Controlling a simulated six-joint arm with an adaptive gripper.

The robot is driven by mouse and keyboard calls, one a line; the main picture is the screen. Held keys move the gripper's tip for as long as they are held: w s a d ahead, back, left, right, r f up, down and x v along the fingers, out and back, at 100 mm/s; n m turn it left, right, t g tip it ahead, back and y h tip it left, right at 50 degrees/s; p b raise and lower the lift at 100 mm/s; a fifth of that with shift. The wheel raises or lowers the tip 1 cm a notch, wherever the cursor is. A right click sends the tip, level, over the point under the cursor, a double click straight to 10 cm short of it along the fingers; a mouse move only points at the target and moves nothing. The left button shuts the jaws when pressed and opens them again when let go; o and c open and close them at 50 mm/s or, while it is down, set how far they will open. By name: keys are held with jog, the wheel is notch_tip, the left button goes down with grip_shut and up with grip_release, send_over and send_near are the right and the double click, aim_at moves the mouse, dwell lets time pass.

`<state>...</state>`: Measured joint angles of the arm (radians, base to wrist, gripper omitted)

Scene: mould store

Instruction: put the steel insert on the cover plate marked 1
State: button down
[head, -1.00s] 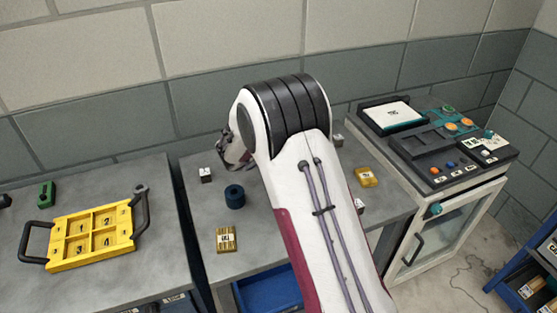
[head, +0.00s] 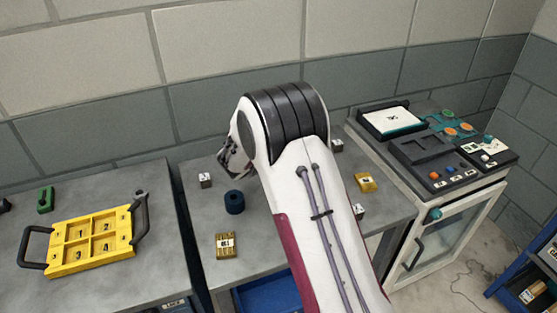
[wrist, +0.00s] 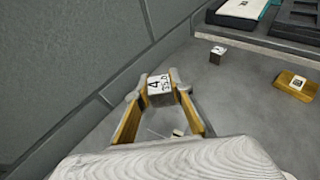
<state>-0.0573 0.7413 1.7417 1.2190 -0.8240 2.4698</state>
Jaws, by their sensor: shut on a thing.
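My gripper (wrist: 160,82) is shut on a small steel block (wrist: 159,99) in the wrist view, held between its two fingertips. The block's white label shows a 4 and smaller marks. In the head view my gripper (head: 234,160) is at the back of the middle bench, partly behind my arm, and the held block cannot be made out. A brass plate with a label (head: 227,252) lies at the bench's front left. Another (head: 366,182) lies at its right and also shows in the wrist view (wrist: 297,87). Their label marks are too small to read surely.
Labelled steel cubes stand on the bench, at left (head: 205,181), back (head: 338,146) and right (head: 359,212). A dark blue ring (head: 234,203) stands left of my arm. A yellow tray (head: 75,268) with numbered compartments is on the left bench. The wall is close behind.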

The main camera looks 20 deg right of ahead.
jog(key=shift+f, duration=2.25)
jog(key=shift+f, duration=1.85)
jog(key=shift+f, duration=0.1)
jog(key=c, duration=1.8)
grip_release()
jog(key=shift+s+a, duration=0.1)
jog(key=shift+a, duration=0.05)
jog(key=v, duration=1.1)
jog(key=shift+s+a+r, duration=0.15)
jog(key=shift+s+r, duration=0.1)
jog(key=shift+r, duration=0.05)
